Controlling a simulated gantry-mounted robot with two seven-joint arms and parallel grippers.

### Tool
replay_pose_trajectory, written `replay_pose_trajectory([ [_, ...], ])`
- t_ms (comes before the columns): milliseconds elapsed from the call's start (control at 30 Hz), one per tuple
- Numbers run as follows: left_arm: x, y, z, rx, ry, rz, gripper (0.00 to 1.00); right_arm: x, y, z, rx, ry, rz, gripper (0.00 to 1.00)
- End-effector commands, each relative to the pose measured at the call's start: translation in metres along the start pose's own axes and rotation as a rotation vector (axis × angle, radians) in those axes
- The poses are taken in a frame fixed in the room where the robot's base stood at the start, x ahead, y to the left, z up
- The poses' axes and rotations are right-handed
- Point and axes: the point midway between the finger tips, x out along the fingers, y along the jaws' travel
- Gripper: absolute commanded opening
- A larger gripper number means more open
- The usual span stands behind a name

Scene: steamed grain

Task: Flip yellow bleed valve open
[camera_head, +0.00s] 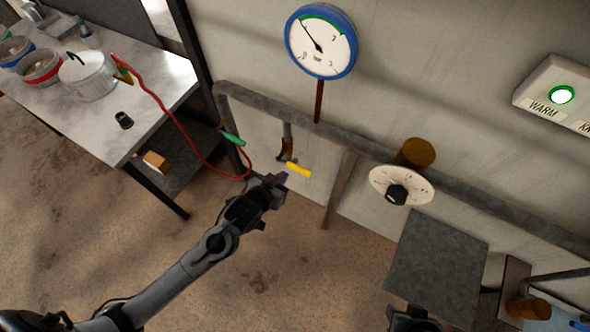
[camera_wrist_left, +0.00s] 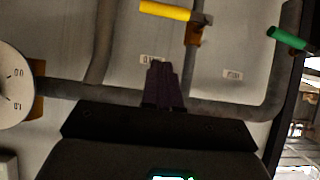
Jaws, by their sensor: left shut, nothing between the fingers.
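The yellow bleed valve handle (camera_head: 299,170) sticks out to the right from a small brownish valve body (camera_head: 288,156) on a short pipe by the wall. In the left wrist view the yellow handle (camera_wrist_left: 165,11) lies near the top edge, left of its valve body (camera_wrist_left: 193,32). My left gripper (camera_head: 281,177) is just below and left of the handle in the head view. Its dark fingers (camera_wrist_left: 160,66) are together and empty, with a visible gap to the handle in the wrist view. A dark part of my right arm shows at the bottom edge; its fingers cannot be made out.
A green handle (camera_head: 233,138) sits left of the yellow one, by a red hose (camera_head: 185,130). A grey pipe (camera_head: 340,132) runs along the wall. A gauge (camera_head: 321,43) is above, a dial (camera_head: 403,187) to the right. A table (camera_head: 160,85) with pots stands left.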

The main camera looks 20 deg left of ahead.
Motion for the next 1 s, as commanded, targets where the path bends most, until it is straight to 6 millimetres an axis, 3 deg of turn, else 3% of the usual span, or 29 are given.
replay_pose_trajectory([
  [533, 0.092, 0.000, 0.000, -0.001, 0.000, 0.000, 0.00, 0.007, 0.002, 0.002, -0.006, 0.001, 0.006, 0.43],
  [800, 0.114, 0.000, 0.024, 0.001, -0.003, 0.000, 0.00, 0.009, 0.001, 0.002, -0.002, 0.003, 0.002, 0.43],
  [1000, 0.119, 0.000, 0.029, 0.000, -0.001, 0.001, 0.00, 0.009, -0.001, 0.002, 0.002, 0.004, -0.001, 0.43],
])
